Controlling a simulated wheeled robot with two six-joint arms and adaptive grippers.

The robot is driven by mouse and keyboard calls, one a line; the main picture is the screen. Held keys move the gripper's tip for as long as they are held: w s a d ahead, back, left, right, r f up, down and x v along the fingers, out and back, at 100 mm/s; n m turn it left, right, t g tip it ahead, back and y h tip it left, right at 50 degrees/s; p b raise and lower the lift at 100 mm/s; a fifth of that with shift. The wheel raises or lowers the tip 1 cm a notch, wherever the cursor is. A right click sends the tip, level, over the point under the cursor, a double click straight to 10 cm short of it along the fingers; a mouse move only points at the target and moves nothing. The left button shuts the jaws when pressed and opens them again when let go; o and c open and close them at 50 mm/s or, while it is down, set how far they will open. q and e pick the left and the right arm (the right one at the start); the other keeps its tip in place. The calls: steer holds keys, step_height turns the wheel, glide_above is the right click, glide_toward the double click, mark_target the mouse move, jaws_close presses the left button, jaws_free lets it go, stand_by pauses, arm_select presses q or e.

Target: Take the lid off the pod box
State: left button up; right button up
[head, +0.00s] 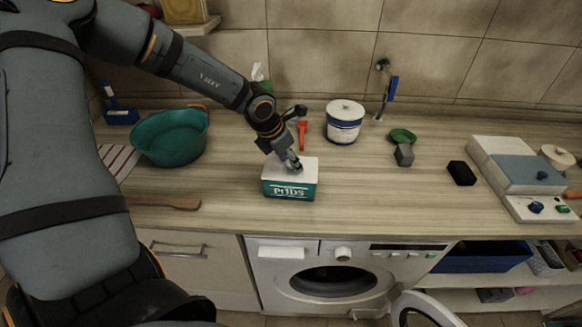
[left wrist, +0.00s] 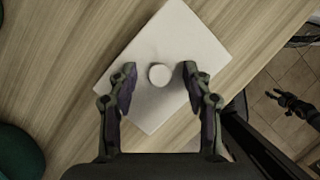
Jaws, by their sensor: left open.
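The teal pod box (head: 289,189), marked "PODS", stands on the counter near its front edge. Its white lid (head: 308,170) is on top; in the left wrist view the lid (left wrist: 190,45) fills the middle, with a round white knob (left wrist: 160,75) at its centre. My left gripper (head: 292,166) is over the lid, pointing down. In the left wrist view its open fingers (left wrist: 158,78) are on either side of the knob, with gaps to it. What looks like my right gripper (left wrist: 293,106) shows small and dark at the right, over the floor.
On the counter (head: 230,222) are a teal basin (head: 175,140) at left, a wooden spoon (head: 165,202), a white-and-blue tub (head: 344,122) behind the box, and a black block (head: 462,173) at right. A washing machine (head: 335,275) stands below. Counter right of the box is free.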

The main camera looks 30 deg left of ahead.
arm_select(q)
steer(key=shift+s, duration=0.1)
steer(key=c, duration=0.3)
jaws_close()
arm_select(e)
steer(key=shift+d, duration=0.3)
arm_select(q)
steer(key=shift+r, duration=0.1)
arm_select(e)
steer(key=shift+f, duration=0.1)
arm_select(q)
steer(key=shift+r, duration=0.25)
steer(key=r+b, duration=0.2)
steer(key=r, duration=0.1)
steer(key=shift+s+d+r, duration=0.1)
steer(key=shift+d, duration=0.1)
steer(key=s+d+r+p, duration=0.1)
steer(key=s+d+r, duration=0.6)
steer(key=s+r, duration=0.2)
steer(key=shift+s+d, duration=0.35)
steer(key=shift+s, duration=0.65)
arm_select(e)
steer(key=shift+a+f, duration=0.25)
steer(key=shift+f, duration=0.1)
